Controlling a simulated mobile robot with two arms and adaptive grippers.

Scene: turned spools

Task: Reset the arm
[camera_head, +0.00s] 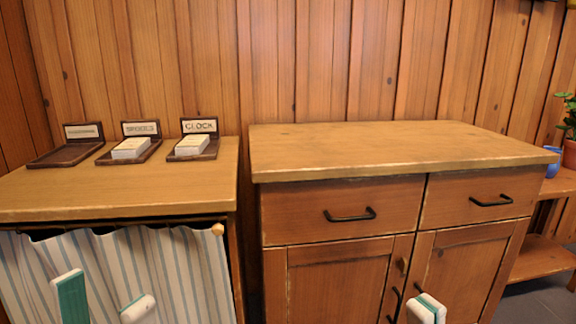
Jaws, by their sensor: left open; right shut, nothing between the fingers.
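My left gripper (104,302) is at the bottom left, in front of the striped curtain. Its two white fingers with green pads stand well apart, with nothing between them. My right gripper (427,309) is at the bottom edge, in front of the doors of the wooden cabinet (340,277). Its fingertips are together and hold nothing. Only the finger ends of both grippers show; the rest of both arms is out of view.
A wooden counter (60,198) above the striped curtain (185,270) bears three labelled dark trays; the middle tray (143,155) and right tray (213,148) hold pale stacks, the left (62,152) is empty. The cabinet top (380,145) is bare. A blue pot (552,165) stands far right.

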